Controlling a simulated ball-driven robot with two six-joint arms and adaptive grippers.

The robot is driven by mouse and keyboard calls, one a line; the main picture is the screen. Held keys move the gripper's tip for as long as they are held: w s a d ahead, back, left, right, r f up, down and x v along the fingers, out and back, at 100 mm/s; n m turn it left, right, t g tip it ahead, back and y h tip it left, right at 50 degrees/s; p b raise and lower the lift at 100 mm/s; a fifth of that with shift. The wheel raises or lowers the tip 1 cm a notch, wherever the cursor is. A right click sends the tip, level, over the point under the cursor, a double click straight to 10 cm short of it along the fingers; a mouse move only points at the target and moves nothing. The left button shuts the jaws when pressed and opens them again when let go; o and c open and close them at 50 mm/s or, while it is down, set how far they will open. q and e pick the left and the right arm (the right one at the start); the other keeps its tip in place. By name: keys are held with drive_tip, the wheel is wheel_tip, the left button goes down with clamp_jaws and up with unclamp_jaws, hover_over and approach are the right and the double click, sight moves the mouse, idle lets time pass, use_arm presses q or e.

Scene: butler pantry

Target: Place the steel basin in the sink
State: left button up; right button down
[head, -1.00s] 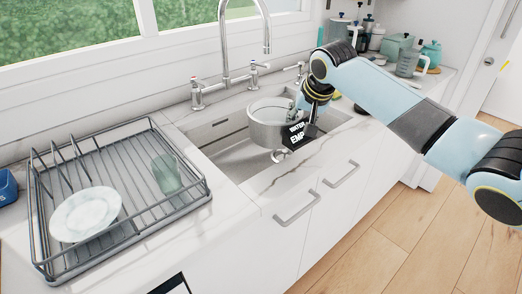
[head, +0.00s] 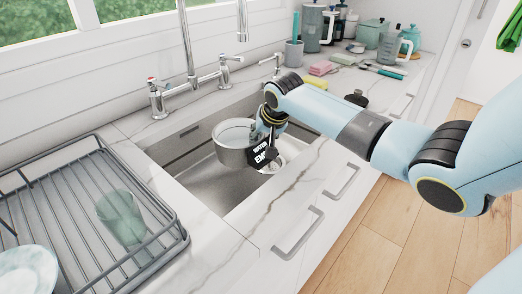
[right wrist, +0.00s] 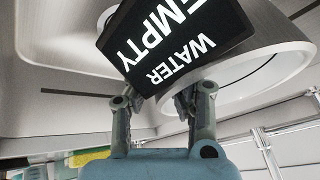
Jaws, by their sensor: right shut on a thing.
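The steel basin (head: 232,156) is a round grey metal bowl, upright over the sink (head: 196,186) in the head view. It lies within the sink opening; I cannot tell whether it touches the sink floor. A black tag reading "WATER EMPTY" (head: 263,154) shows at its side. My right gripper (head: 268,132) is shut on the basin's near right side, with its fingertips partly hidden by the tag. In the right wrist view the fingers (right wrist: 160,100) reach up to the tag, with the basin (right wrist: 262,72) behind it. My left gripper is not in view.
A tall faucet (head: 188,70) with side handles stands behind the sink. A wire dish rack (head: 172,232) with a green glass (head: 122,217) and a white plate (head: 27,272) is at left. Sponges (head: 322,68), a utensil cup (head: 293,54) and jugs stand on the right counter.

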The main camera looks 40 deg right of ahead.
drive_tip(key=shift+f, duration=1.55)
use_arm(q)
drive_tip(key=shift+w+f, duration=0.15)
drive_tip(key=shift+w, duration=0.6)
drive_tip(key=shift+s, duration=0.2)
use_arm(e)
drive_tip(key=shift+f, duration=0.1)
drive_tip(key=shift+f+b, duration=0.15)
drive_tip(key=shift+b, duration=0.15)
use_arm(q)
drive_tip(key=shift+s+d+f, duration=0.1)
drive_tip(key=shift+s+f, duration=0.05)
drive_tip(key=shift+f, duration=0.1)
use_arm(e)
drive_tip(key=shift+f, duration=0.35)
drive_tip(key=c, duration=1.2)
unclamp_jaws()
drive_tip(key=shift+s, duration=0.1)
